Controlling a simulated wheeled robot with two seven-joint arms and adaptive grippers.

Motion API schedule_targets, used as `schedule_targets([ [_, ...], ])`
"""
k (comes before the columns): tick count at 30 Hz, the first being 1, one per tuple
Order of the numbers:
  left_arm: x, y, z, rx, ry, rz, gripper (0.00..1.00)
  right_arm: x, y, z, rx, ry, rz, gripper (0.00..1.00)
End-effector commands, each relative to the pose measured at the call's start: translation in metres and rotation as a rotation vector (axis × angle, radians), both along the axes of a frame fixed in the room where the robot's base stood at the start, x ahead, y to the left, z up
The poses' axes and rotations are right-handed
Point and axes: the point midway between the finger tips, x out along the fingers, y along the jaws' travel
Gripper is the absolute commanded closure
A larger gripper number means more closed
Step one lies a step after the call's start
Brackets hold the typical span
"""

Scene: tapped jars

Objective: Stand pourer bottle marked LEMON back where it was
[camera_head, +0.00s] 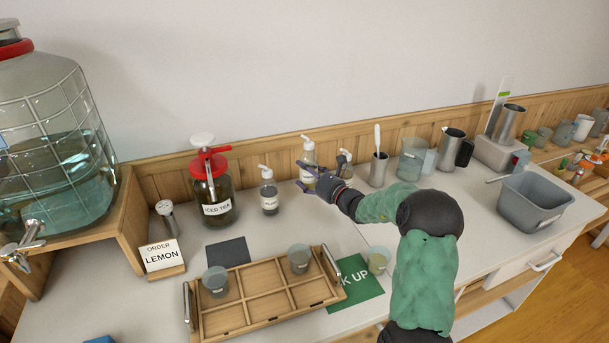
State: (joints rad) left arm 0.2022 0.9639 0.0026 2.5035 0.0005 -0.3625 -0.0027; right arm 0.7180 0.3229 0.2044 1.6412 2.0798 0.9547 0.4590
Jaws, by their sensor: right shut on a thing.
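A pourer bottle (308,153) with a white pump-like top stands upright near the back of the counter, by the wooden backboard. My right gripper (312,178) reaches it from the right and is shut on it. The fingers cover part of its label, so I cannot read the name. I cannot tell whether its base touches the counter. Another pourer bottle (269,193) with a label too small to read stands to its left. A third, smaller bottle (345,160) stands just right, partly behind my gripper. My left gripper is out of view.
A red-lidded iced tea jar (211,190) stands to the left. An order card reading LEMON (162,257) stands in front. A wooden tray (262,318) holds two cups. A third cup (378,261) is by the green mat (352,277).

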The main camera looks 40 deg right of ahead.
Motion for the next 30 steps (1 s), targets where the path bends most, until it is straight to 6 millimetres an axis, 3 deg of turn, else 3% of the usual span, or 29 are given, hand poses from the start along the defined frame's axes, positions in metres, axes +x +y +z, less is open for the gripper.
schedule_targets([
  [10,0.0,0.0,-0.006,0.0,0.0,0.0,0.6,0.0,0.001,-0.006,0.0,-0.001,0.002,0.8],
  [30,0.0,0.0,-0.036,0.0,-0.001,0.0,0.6,0.0,0.0,-0.055,-0.001,-0.002,0.002,0.8],
])
